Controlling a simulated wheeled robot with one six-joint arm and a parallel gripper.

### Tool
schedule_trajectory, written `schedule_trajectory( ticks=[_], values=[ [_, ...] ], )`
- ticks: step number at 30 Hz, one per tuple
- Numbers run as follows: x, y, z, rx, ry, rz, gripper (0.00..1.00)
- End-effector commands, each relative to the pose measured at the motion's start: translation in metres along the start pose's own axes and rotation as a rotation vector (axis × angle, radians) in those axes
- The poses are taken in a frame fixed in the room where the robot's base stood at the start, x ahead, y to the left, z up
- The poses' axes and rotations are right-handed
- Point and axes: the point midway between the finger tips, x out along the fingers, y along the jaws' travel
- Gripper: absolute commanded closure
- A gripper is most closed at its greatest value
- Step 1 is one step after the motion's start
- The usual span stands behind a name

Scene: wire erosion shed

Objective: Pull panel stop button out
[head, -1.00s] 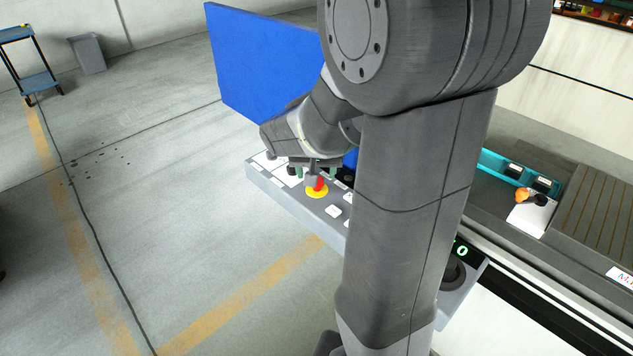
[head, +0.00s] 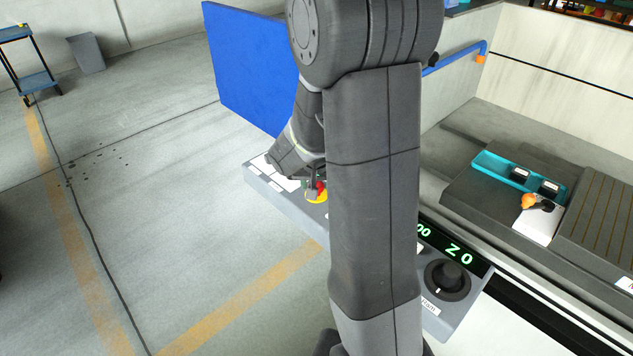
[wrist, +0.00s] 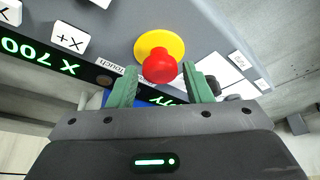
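The panel stop button is a red mushroom head (wrist: 159,66) on a yellow round plate (wrist: 148,43) on the grey control panel (wrist: 205,22). In the head view the red button (head: 319,187) shows partly, close beside my arm. My gripper (wrist: 160,82) has two green fingers, apart, one on each side of the button's near edge in the wrist view. The fingers stand open with a gap to the red head. I cannot tell how deep they reach. In the head view my arm hides much of the panel and most of the gripper.
White keys (wrist: 70,38) and a green-lit display (wrist: 40,58) lie left of the button in the wrist view. In the head view a dark knob (head: 447,280) is on the panel to the right. A blue board (head: 250,70) stands behind the panel. Open floor lies left.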

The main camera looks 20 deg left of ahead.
Motion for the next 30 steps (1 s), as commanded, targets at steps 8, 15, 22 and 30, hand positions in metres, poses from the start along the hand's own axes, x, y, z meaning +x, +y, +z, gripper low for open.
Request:
schedule_trajectory(
  ticks=[8, 15, 22, 30],
  values=[
    [0.0, 0.0, 0.0, 0.0, 0.0, 0.0, 1.0],
    [-0.012, 0.0, -0.005, 0.001, 0.002, 0.0, 1.0],
    [-0.013, 0.0, -0.006, 0.0, 0.004, 0.0, 0.64],
    [-0.012, 0.0, -0.005, 0.0, 0.002, 0.0, 0.44]
  ],
)
